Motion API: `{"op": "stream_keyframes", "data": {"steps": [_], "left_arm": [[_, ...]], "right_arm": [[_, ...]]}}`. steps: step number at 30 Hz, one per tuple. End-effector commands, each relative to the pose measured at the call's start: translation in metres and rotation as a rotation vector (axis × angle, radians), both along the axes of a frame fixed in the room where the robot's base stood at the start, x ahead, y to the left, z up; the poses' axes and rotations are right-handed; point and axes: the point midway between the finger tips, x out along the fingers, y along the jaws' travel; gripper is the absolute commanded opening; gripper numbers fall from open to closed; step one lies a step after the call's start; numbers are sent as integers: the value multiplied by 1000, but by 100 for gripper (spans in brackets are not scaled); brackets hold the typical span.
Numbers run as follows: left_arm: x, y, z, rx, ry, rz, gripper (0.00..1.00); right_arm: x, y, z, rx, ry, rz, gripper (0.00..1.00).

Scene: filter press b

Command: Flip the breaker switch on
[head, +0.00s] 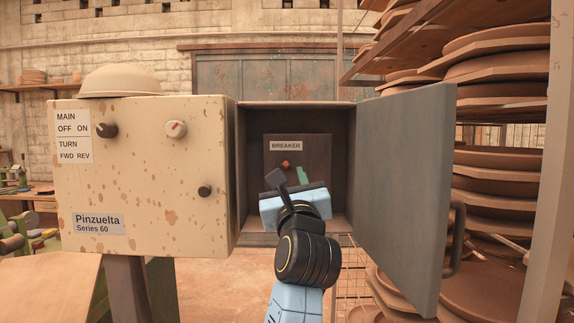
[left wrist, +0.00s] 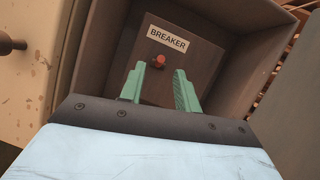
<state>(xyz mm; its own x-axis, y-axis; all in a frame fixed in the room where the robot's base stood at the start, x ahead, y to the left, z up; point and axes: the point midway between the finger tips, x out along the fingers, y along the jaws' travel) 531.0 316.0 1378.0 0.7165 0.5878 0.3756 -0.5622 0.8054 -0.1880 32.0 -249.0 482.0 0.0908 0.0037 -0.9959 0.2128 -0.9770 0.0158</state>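The breaker switch is a small red knob (head: 285,164) on a dark panel inside the open box, under the BREAKER label (head: 285,146). It also shows in the left wrist view (left wrist: 158,62). My left gripper (head: 294,176) is inside the box mouth, just in front of the panel and a little below the switch. In the left wrist view its two green fingers (left wrist: 159,77) are spread apart with nothing between them, and the red switch appears just beyond the gap. I cannot tell whether a finger touches the panel. My right gripper is not in view.
The box's grey door (head: 405,190) stands open on the right, with a dark handle (head: 456,238). The cream control housing (head: 145,195) with black and white knobs is on the left. Shelves of stacked clay discs (head: 500,160) stand behind the door.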

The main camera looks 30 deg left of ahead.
Motion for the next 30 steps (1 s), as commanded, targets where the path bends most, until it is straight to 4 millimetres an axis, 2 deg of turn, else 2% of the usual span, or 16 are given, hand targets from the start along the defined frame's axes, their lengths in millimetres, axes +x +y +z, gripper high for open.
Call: {"op": "stream_keyframes", "data": {"steps": [3,8,19,20,27,30], "left_arm": [[15,13,9,2,2,2,33],[28,23,15,2,2,1,33],[32,26,16,1,1,1,33],[32,26,16,1,1,1,31],[32,26,16,1,1,1,0],[32,26,16,1,1,1,0]], "right_arm": [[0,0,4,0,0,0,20],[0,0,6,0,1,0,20],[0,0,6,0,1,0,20],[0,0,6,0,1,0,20],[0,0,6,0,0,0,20],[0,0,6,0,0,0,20]]}}
